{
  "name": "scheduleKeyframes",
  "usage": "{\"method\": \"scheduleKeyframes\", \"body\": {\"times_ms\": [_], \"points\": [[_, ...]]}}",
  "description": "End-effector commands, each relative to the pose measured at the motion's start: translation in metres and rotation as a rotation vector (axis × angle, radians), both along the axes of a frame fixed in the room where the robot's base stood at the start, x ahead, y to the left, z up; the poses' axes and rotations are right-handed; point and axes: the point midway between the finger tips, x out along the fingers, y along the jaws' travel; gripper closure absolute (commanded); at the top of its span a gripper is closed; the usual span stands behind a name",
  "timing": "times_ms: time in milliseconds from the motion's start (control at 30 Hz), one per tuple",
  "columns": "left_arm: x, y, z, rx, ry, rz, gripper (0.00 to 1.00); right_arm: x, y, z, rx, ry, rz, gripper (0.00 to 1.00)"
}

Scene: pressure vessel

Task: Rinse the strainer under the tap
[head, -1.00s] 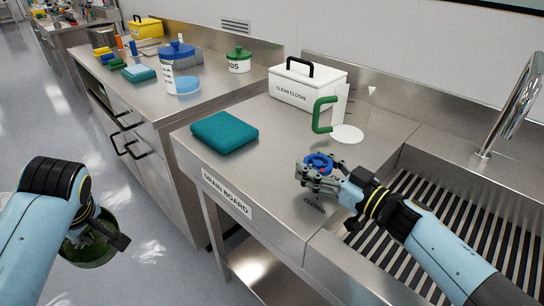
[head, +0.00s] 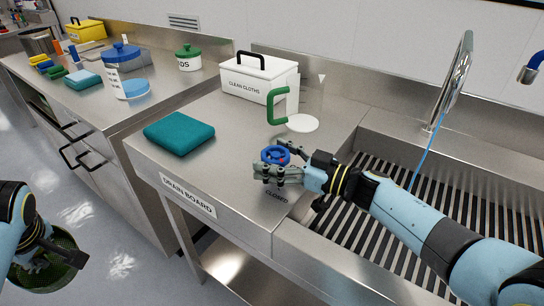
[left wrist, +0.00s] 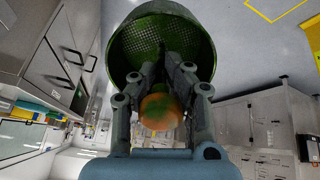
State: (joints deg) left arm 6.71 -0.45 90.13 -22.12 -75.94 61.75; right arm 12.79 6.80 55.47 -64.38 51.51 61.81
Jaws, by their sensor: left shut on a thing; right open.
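The strainer (head: 62,258), a dark green mesh bowl, hangs low at the left, away from the sink. It fills the top of the left wrist view (left wrist: 160,45). My left gripper (head: 42,252) is shut on it; an orange, green-smeared round part (left wrist: 160,110) shows between its fingers. My right gripper (head: 270,160) is open, its fingers around or beside the blue tap wheel (head: 274,154) by the "CLOSED" mark. The tap (head: 452,85) arches over the slatted sink (head: 385,215). A thin blue line, perhaps water, runs below it.
A teal folded cloth (head: 179,134), a white "CLEAN CLOTHS" box (head: 250,88) and a green-handled clear jug (head: 278,105) stand on the drain board (head: 225,165). Another counter (head: 110,110) with containers is behind left. The floor near the strainer is clear.

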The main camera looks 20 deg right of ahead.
Motion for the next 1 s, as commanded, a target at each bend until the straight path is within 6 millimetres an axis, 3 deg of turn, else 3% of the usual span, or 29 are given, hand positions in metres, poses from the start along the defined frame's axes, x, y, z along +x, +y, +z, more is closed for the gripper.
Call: {"method": "scheduleKeyframes", "body": {"times_ms": [600, 1000], "points": [[0.000, 0.000, 0.001, 0.000, -0.001, 0.000, 1.00, -0.078, -0.076, -0.001, -0.003, 0.001, 0.000, 0.17], [0.000, 0.000, 0.001, 0.000, -0.001, 0.000, 1.00, -0.086, -0.083, 0.000, -0.001, 0.000, 0.000, 0.17]]}}
